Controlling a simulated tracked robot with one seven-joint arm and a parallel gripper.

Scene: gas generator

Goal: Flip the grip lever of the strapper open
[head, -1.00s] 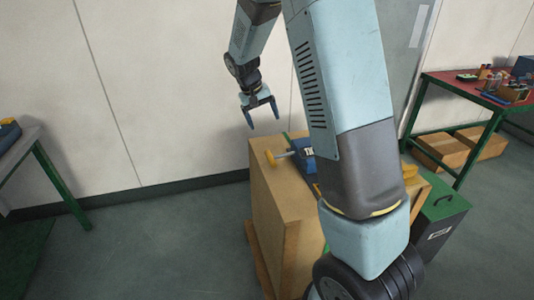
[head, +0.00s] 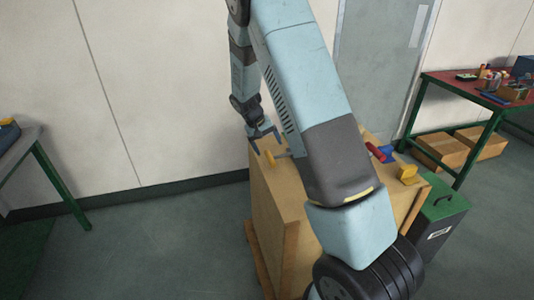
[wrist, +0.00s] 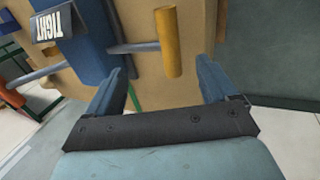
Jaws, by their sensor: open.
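The strapper (wrist: 95,50) shows in the wrist view as a blue body with a dark plate lettered TIGHT. A grey rod runs from it to a yellow cylindrical grip (wrist: 168,42). I cannot tell whether this is the grip lever. My gripper (wrist: 162,62) is open and empty, with the yellow grip ahead between the lines of its two blue fingers. In the head view my gripper (head: 267,147) is just above the yellow grip (head: 268,159) at the left edge of the box. My arm hides most of the strapper there.
The strapper sits on a tall cardboard box (head: 278,210). Red (head: 375,152), blue (head: 388,153) and yellow (head: 408,174) parts show right of my arm. A green-lidded bin (head: 440,205) stands right. A red-topped table (head: 455,88) is farther right. Floor left of the box is clear.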

